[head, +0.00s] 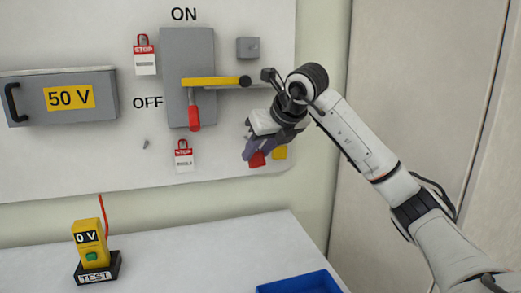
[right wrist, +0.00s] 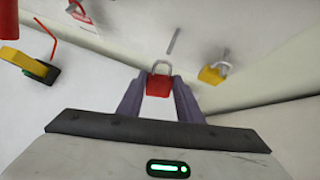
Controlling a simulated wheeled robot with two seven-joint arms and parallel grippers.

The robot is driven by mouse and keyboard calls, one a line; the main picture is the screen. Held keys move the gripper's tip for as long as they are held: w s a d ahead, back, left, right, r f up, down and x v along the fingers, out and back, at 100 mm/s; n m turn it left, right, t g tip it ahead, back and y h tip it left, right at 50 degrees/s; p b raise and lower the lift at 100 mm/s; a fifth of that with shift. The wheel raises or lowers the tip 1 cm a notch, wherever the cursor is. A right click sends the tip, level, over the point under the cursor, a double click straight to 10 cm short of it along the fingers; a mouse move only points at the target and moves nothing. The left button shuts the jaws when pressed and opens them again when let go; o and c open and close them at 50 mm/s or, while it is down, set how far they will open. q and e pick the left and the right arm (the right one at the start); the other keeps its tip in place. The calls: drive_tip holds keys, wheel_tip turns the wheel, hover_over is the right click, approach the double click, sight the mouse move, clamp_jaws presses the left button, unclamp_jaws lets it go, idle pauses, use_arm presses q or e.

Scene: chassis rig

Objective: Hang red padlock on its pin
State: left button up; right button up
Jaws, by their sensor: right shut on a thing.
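My right gripper (head: 252,154) is in front of the lower right part of the wall panel, its purple fingers pointing down. It is shut on the red padlock (head: 257,160). In the right wrist view the red padlock (right wrist: 159,86) sits between the fingertips, its grey shackle up. A thin grey pin (right wrist: 174,41) shows beyond the shackle, with a gap between them in the picture. The shackle is not seen around the pin. I cannot make out this pin in the head view, where my gripper may hide it. My left gripper is not in view.
A yellow padlock (head: 280,153) is close beside the red one. A red STOP tag (head: 184,157), a switch box (head: 175,55) with a yellow lever (head: 213,82) and a 50 V box (head: 30,97) are on the panel. A yellow tester (head: 89,240) and blue tray (head: 303,284) are below.

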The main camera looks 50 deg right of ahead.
drive_tip(key=shift+w+d+f+p, duration=0.1)
drive_tip(key=shift+w+d+p, duration=0.3)
drive_tip(key=shift+w, duration=0.25)
drive_tip(key=shift+w+d+f+p, duration=0.1)
drive_tip(key=shift+w+d+p, duration=0.25)
drive_tip(key=shift+w, duration=0.25)
drive_tip(key=shift+w+d+p, duration=0.3)
drive_tip(key=shift+w+p, duration=0.15)
drive_tip(key=shift+w, duration=0.2)
drive_tip(key=shift+f, duration=0.1)
drive_tip(key=o, duration=1.2)
drive_tip(key=v, duration=1)
drive_tip(key=shift+s, duration=0.1)
